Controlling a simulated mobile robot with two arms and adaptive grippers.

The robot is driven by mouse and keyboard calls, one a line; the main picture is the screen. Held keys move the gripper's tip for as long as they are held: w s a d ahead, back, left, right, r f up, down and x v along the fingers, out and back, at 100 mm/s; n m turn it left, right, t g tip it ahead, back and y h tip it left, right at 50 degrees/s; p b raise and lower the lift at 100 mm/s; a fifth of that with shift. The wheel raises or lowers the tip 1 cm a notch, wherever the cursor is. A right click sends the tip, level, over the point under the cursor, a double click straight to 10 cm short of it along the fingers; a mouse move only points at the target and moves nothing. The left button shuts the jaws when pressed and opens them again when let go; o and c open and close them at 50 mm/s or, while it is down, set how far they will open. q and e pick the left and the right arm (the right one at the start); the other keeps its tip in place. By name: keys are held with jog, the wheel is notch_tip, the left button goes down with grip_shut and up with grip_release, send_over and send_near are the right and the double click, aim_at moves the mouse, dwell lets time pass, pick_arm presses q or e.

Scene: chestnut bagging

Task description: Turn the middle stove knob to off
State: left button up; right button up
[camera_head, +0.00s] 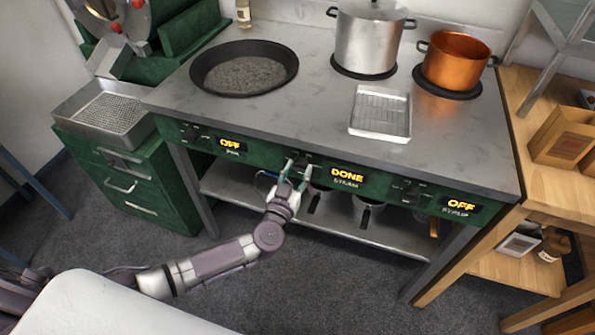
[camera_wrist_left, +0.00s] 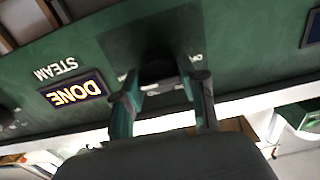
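The middle stove knob (camera_head: 300,158) is dark and sits on the green front panel, left of a display (camera_head: 347,175) that reads DONE above the label STEAM. My left gripper (camera_head: 297,171) reaches up to this knob from below and in front. In the left wrist view the dark knob (camera_wrist_left: 158,70) lies just beyond and between the spread fingers (camera_wrist_left: 162,92). The fingers stand apart, and I cannot tell whether they touch the knob. The knob's pointer is not readable. My right gripper is out of view.
A left knob (camera_head: 190,132) and a right knob (camera_head: 409,190) have displays reading OFF. On the stovetop stand a dark pan (camera_head: 284,84), a steel pot (camera_head: 365,45), a copper pot (camera_head: 452,65) and a metal tray (camera_head: 380,132). A lower shelf (camera_head: 235,190) runs beneath.

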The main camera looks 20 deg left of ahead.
pick_arm(q)
jog(key=c, duration=0.3)
